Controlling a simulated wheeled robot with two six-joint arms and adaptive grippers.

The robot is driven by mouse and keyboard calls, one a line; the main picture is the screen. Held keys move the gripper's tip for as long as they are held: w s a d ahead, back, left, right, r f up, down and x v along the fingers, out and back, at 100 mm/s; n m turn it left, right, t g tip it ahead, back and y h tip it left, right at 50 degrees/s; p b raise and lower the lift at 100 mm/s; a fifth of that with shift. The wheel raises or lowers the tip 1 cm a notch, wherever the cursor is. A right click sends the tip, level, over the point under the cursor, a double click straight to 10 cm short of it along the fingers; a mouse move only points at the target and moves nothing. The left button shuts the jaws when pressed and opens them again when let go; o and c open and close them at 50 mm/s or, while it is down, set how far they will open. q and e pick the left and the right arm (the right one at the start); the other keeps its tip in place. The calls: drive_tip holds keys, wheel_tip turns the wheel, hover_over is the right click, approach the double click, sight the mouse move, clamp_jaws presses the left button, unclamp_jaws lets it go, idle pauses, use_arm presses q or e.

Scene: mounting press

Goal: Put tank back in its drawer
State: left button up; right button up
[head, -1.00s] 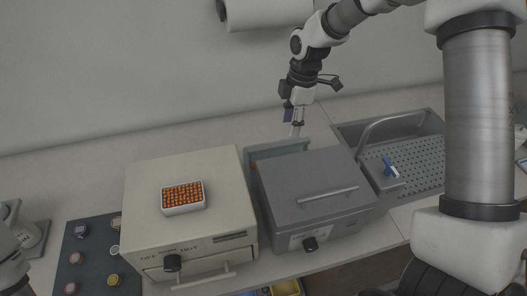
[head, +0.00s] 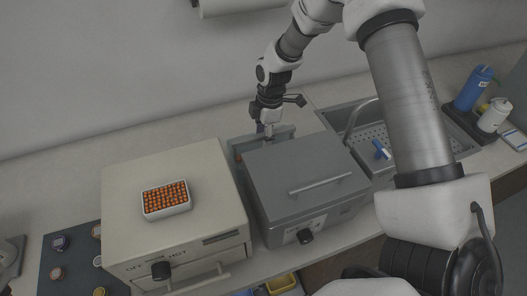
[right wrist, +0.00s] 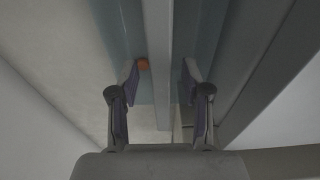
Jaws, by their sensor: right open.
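A blue-grey, partly see-through tank (head: 236,152) shows behind and left of the grey press box (head: 305,170); the box hides most of it. I cannot tell how far it sits in its drawer. My right gripper (head: 267,133) reaches down at the tank's back edge. In the right wrist view, the open fingers of the right gripper (right wrist: 160,74) stand on either side of a pale upright wall or rim (right wrist: 159,40). Contact cannot be told. A small orange spot (right wrist: 143,64) shows beside the left finger. My left gripper is out of view.
A beige oven (head: 175,225) stands close on the left, with a white tray of orange pieces (head: 166,199) on top. A blue bottle (head: 474,88) stands beyond. The counter behind is clear.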

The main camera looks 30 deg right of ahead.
drive_tip(key=shift+s+r, duration=0.1)
clamp_jaws()
drive_tip(key=shift+r, duration=0.1)
